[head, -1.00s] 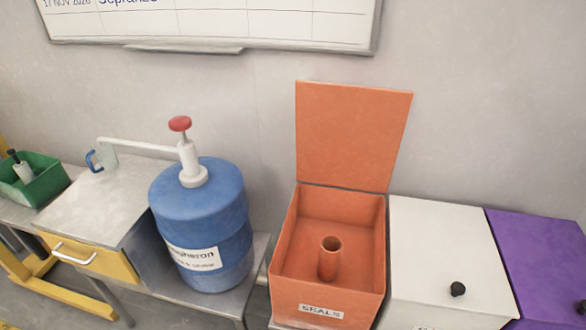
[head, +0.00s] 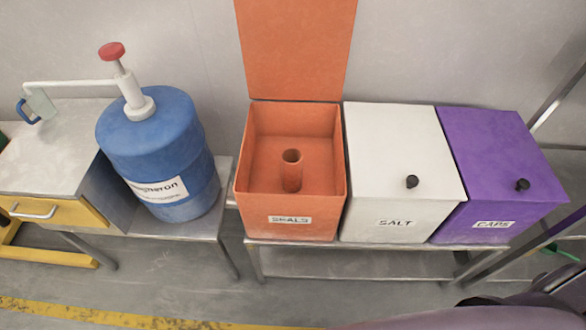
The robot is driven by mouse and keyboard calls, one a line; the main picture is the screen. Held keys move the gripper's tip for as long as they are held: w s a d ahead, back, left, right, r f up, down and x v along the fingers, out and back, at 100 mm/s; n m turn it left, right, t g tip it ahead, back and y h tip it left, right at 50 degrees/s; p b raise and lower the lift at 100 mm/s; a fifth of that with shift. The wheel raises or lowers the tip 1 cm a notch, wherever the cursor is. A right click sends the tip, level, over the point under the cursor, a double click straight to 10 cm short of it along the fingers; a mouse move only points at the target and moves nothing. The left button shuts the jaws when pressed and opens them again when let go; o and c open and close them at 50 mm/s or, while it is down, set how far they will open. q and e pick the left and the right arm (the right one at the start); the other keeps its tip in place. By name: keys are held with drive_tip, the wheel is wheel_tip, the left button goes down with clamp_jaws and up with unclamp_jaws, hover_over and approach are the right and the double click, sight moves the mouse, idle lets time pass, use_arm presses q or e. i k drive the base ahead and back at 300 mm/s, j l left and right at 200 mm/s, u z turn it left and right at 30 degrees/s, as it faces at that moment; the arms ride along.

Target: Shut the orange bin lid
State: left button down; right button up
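The orange bin (head: 289,228), labelled SEALS, stands on a metal table. Its orange lid (head: 295,48) is raised upright at the back edge, near the wall, and its top is cut off by the frame. An orange tube (head: 291,171) stands inside the open bin. Neither gripper can be made out in the head view. A dark, rounded part of my own body shows at the bottom right.
A white SALT bin (head: 400,150) and a purple CAPS bin (head: 500,150), both shut with black knobs, stand to the right. A blue barrel (head: 158,150) with a pump stands left, beside a yellow drawer (head: 55,212). The floor in front is clear.

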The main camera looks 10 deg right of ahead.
sight(292, 49)
drive_tip(key=i+j+u, duration=0.2)
drive_tip(key=j, duration=0.35)
drive_tip(key=i+j+u, duration=0.2)
drive_tip(key=i+j, duration=0.25)
